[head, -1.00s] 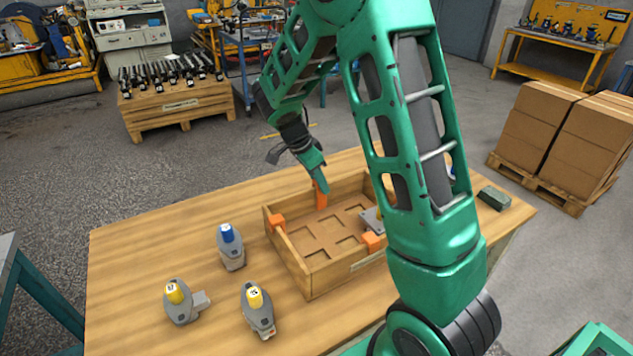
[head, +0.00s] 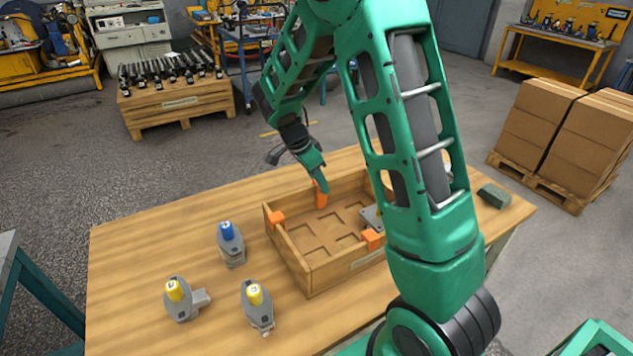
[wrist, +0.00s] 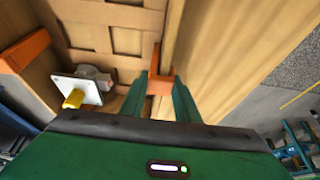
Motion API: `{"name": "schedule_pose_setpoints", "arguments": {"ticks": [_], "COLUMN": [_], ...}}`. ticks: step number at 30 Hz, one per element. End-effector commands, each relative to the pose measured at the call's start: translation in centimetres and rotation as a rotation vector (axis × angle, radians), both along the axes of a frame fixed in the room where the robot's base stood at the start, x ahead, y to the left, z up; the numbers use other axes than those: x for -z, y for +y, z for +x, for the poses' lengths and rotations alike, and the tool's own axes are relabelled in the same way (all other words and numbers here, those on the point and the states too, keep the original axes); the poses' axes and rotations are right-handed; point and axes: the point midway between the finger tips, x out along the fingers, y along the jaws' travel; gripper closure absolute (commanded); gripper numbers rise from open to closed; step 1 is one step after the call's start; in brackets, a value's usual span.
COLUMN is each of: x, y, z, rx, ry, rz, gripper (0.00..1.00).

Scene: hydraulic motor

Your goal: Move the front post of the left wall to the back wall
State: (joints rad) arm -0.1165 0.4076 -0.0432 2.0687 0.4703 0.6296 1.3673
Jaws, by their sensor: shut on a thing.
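The wooden box (head: 311,276) stands on the table. My gripper (head: 319,184) is at its back wall, shut on an orange post (head: 321,198), which also shows between my fingers in the wrist view (wrist: 161,86). The post appears to straddle the top of the back wall; whether it is fully down on it I cannot tell. A second orange post (head: 276,219) sits on the left wall near its back end; no post shows on that wall's front part. Another orange post (head: 371,240) sits on the front wall. My arm hides the box's right end.
A grey part with a yellow cap (wrist: 76,97) lies inside the box. Three grey parts, one blue-capped (head: 230,243) and two yellow-capped (head: 182,299) (head: 259,308), stand left of the box. A dark green block (head: 494,196) is at right. The table's back left is clear.

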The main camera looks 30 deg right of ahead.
Motion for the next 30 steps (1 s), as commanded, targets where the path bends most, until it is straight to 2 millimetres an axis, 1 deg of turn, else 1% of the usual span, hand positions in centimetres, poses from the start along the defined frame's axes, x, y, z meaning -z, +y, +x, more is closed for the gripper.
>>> {"name": "schedule_pose_setpoints", "arguments": {"ticks": [2, 3, 5, 14, 17, 20, 30], "x": [0.1, 0.1, 0.1, 0.0, -0.5, -1.6, -7.3], "y": [0.0, 0.0, 0.0, 0.0, 0.2, 0.7, 3.1], "z": [0.0, 0.0, 0.0, 0.0, 0.0, 0.1, 0.2], "rx": [0.0, 0.0, 0.0, 0.0, 0.0, -0.001, -0.001], "ry": [0.0, 0.0, 0.0, 0.0, -0.001, -0.004, -0.002], "rz": [0.0, 0.0, 0.0, 0.0, 0.0, 0.0, 0.001], "gripper": [1.0, 0.65, 0.5, 0.5, 0.5, 0.5, 0.5]}}
